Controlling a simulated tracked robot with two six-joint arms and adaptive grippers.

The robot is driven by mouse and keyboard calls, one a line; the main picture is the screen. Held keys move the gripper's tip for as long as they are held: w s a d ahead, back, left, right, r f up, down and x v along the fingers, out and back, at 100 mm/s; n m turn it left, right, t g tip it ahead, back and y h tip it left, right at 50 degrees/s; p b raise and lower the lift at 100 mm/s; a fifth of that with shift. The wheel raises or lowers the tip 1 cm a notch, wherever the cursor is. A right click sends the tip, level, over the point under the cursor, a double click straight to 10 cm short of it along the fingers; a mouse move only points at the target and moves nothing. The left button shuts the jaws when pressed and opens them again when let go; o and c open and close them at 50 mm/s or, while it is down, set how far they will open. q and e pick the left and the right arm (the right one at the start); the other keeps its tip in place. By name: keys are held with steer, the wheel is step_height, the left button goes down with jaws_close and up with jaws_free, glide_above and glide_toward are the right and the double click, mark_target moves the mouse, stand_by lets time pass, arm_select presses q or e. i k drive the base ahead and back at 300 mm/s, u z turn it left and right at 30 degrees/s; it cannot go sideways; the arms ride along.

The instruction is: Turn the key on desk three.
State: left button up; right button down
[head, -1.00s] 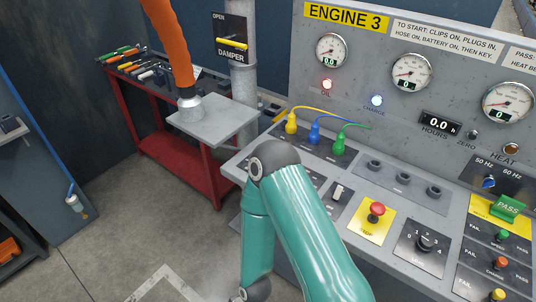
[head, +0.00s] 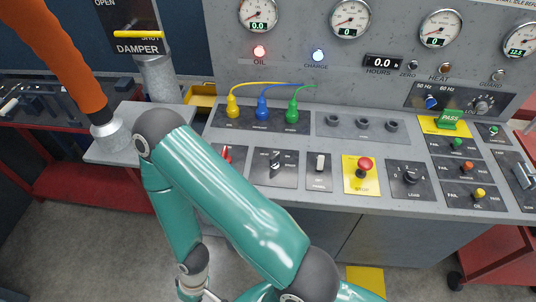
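Desk three is the grey control desk (head: 300,195) with gauges on its upright back. On its sloped front, a dark panel holds a small rotary switch or key (head: 275,160) with small lettering around it; it is too small to tell its exact form or position. Left of it is a red-handled switch (head: 227,155), partly behind my teal arm. Right of it is a white-topped toggle (head: 320,163). The teal arm crosses the lower middle and its wrist hangs down at the bottom, in front of the desk. Neither gripper's fingers can be seen.
A red stop button (head: 364,168) on yellow and a load knob (head: 410,176) sit further right. Yellow, blue and green plugs (head: 262,110) stand behind the switches. An orange hose (head: 60,60) ends on a side shelf (head: 110,150) at left. The oil and charge lamps are lit.

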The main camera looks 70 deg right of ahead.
mark_target(274, 164)
steer(key=z, duration=0.15)
steer(key=i, duration=0.25)
steer(key=z, duration=3)
